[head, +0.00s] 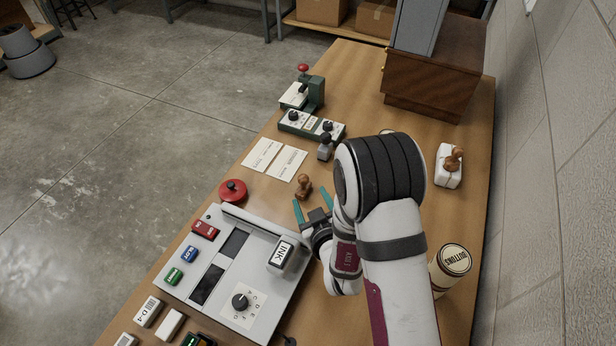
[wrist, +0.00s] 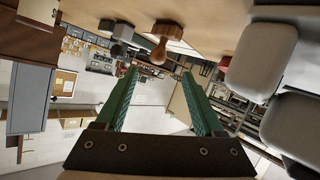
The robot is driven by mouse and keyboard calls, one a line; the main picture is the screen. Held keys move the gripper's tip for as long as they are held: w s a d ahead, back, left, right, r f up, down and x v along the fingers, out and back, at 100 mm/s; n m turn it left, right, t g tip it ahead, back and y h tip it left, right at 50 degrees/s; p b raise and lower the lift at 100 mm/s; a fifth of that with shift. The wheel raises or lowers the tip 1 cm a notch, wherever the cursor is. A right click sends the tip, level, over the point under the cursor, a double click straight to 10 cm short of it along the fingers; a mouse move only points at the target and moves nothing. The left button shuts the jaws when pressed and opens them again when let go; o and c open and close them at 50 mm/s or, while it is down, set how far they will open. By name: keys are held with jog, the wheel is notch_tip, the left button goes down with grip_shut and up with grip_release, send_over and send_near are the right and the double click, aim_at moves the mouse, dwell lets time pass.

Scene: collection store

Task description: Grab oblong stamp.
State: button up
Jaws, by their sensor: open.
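A wooden-handled stamp (head: 304,187) stands upright on the table just beyond my gripper's fingertips. It also shows in the wrist view (wrist: 163,42), ahead of the gap between the fingers. My gripper (head: 312,204) has teal fingers spread wide, with nothing between them; they also show in the wrist view (wrist: 159,74). A dark-handled stamp (head: 325,147) stands farther back, beside a green-grey device. I cannot tell for sure which stamp's base is oblong.
A grey control panel (head: 228,290) with a knob and an INK block (head: 281,254) lies at front left. A red round-topped object (head: 232,190), paper cards (head: 274,159) and a button tin (head: 451,264) are nearby. A wooden cabinet (head: 432,83) stands at the back.

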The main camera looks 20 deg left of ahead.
aim_at(303, 185)
jog(key=x, duration=1.3)
jog(key=shift+w, duration=0.15)
grip_shut()
